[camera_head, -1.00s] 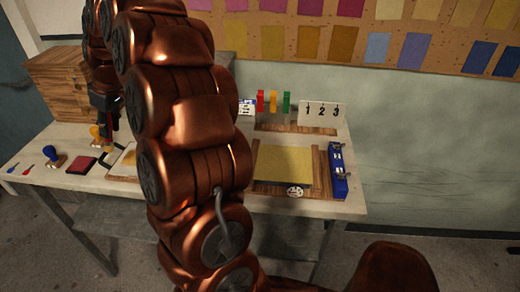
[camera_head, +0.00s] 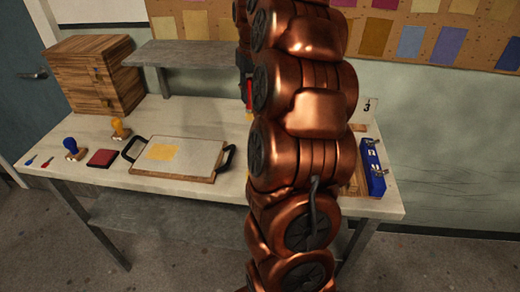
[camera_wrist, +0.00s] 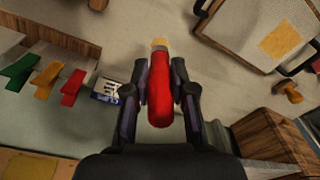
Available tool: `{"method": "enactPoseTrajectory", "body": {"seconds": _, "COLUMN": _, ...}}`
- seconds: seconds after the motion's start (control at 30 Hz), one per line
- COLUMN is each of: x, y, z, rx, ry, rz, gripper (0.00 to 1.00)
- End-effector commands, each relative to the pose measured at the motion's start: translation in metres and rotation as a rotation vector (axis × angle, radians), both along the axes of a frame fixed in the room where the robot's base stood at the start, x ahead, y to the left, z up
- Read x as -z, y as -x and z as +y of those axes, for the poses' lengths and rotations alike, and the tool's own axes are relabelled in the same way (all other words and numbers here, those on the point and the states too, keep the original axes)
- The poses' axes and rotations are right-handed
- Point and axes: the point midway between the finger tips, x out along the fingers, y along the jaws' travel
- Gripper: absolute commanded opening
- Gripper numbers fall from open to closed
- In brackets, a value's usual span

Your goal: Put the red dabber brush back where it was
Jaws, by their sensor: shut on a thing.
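My gripper (camera_wrist: 160,78) is shut on the red dabber brush (camera_wrist: 160,105) in the wrist view. The brush has a thick red body and a pale orange end pointing away from my palm. It is held above the pale bench top. In the head view my arm hides most of the gripper; a bit of red (camera_head: 249,93) shows at the arm's left edge. The brush's former place cannot be made out.
A tray (camera_head: 135,167) with a yellow patch lies on the bench (camera_head: 225,207). Stamps (camera_head: 120,130), a red pad (camera_head: 102,158), wooden drawers (camera_head: 95,75) and a grey shelf (camera_head: 190,55) stand left. Coloured holders (camera_wrist: 45,80) stand near a white-and-blue card (camera_wrist: 106,90). A blue box (camera_head: 372,168) is right.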

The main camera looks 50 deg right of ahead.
Motion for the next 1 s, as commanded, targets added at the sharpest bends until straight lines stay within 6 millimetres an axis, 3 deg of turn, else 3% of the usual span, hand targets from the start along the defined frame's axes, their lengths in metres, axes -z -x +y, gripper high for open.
{"method": "enactPoseTrajectory", "body": {"seconds": 0.13, "x": -0.001, "y": 0.012, "z": -0.008, "rx": 0.104, "ry": -0.017, "rz": 0.05, "gripper": 0.0}}
{"method": "enactPoseTrajectory", "body": {"seconds": 0.37, "x": 0.004, "y": 0.018, "z": -0.01, "rx": 0.139, "ry": -0.026, "rz": 0.07, "gripper": 0.0}}
{"method": "enactPoseTrajectory", "body": {"seconds": 0.73, "x": 0.05, "y": 0.019, "z": -0.008, "rx": 0.137, "ry": -0.028, "rz": 0.072, "gripper": 0.0}}
{"method": "enactPoseTrajectory", "body": {"seconds": 1.0, "x": 0.066, "y": 0.018, "z": -0.009, "rx": 0.136, "ry": -0.026, "rz": 0.068, "gripper": 0.0}}
